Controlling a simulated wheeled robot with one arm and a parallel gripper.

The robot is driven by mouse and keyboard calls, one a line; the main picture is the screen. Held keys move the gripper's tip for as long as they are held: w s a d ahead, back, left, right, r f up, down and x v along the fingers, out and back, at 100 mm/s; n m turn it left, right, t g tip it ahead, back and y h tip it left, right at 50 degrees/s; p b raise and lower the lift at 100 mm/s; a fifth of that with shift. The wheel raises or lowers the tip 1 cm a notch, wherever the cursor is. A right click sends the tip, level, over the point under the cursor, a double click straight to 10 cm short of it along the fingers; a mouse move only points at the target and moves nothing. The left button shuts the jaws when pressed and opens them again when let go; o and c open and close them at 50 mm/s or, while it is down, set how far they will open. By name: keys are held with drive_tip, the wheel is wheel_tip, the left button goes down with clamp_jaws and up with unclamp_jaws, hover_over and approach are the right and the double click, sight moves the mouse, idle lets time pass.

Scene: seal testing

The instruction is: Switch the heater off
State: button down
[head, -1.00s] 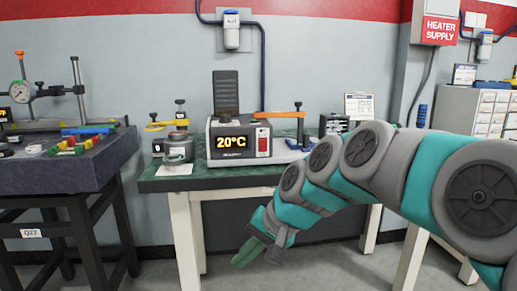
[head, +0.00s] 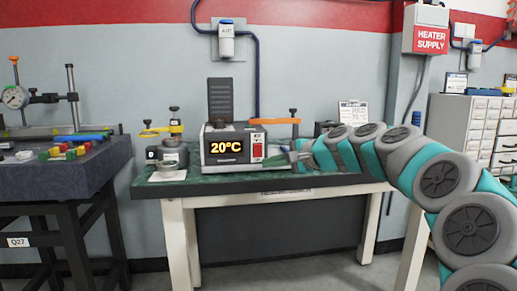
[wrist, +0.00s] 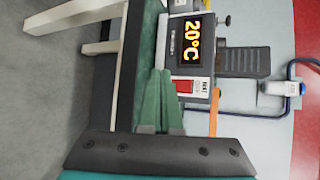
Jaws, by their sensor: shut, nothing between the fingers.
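The heater (head: 212,165) is a grey and white box on the green-topped bench. Its display reads 20°C in orange. A red rocker switch (head: 258,150) sits on the right of its front face. In the wrist view the heater (wrist: 208,60) appears turned on its side, with the red switch (wrist: 184,86) close beyond the fingertips. My gripper (head: 284,161) is shut and empty, just right of the heater's front. Its green fingers (wrist: 161,78) lie together beside the switch; I cannot tell whether they touch it. The switch's position is too small to read.
A metal fixture with a yellow handle (head: 170,153) stands left of the heater. An orange-armed clamp (head: 294,125) is behind its right side. A dark slab table (head: 60,178) with gauges is at the left. A heater supply box (head: 426,30) hangs on the wall.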

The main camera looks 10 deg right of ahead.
drive_tip(key=shift+w, duration=0.2)
drive_tip(key=p, duration=0.3)
approach(254, 151)
drive_tip(key=w+a+f, duration=0.2)
drive_tip(key=a, duration=0.1)
drive_tip(key=shift+w+a, duration=0.15)
drive_tip(key=shift+w, duration=0.35)
drive_tip(key=shift+w+r, duration=0.1)
idle(1.4)
drive_tip(key=shift+w+p, duration=0.3)
drive_tip(key=shift+p, duration=0.15)
drive_tip(key=shift+w+r, duration=0.1)
drive_tip(key=shift+w, duration=0.2)
idle(0.4)
drive_tip(key=shift+s, duration=0.1)
drive_tip(key=shift+s, duration=0.65)
